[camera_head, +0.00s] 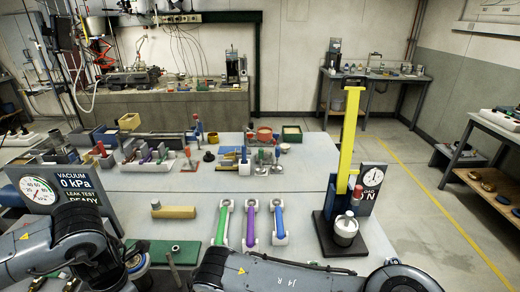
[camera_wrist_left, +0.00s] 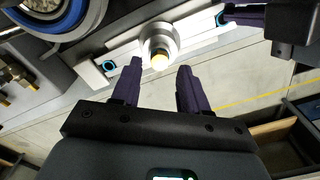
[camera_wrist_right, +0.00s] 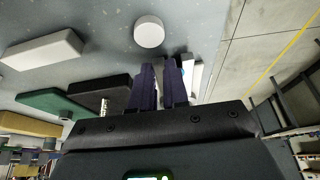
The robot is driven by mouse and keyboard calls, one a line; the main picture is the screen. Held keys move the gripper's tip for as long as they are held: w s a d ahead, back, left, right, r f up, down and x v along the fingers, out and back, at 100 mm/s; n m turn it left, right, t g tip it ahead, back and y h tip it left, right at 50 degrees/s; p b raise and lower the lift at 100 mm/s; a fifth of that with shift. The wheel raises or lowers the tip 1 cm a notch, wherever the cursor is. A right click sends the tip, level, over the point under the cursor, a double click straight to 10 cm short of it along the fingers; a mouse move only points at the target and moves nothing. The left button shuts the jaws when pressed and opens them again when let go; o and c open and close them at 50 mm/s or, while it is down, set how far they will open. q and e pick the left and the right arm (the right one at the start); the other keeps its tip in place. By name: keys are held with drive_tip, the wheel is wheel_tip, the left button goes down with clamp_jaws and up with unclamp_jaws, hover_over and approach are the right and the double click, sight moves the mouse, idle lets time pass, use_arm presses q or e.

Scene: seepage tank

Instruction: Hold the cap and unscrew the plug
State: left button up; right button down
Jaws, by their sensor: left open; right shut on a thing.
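The cap, a long pale bar (camera_wrist_left: 108,62) with blue-ringed holes near its ends and a round metal boss in the middle, shows in the left wrist view. The plug (camera_wrist_left: 160,60), with a brass-coloured tip, sits in that boss. My left gripper (camera_wrist_left: 160,67) is open, its fingertips apart on either side of the plug in the picture; I cannot tell if they touch it. My right gripper (camera_wrist_left: 228,13) is shut on the cap's right end. In the right wrist view its fingers (camera_wrist_right: 158,66) are nearly together. In the head view both grippers are hidden.
A vacuum panel with a gauge (camera_head: 72,186) stands left. A green block (camera_head: 165,252), a yellow block (camera_head: 173,211) and several coloured-handled tools (camera_head: 250,222) lie on the pale table. A yellow upright (camera_head: 349,135) stands on a black base at right.

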use_arm(q)
drive_tip(key=shift+f, duration=0.15)
drive_tip(key=shift+f, duration=1.35)
clamp_jaws()
drive_tip(key=n, duration=0.3)
drive_tip(key=shift+n, duration=0.4)
drive_tip(key=n, duration=0.3)
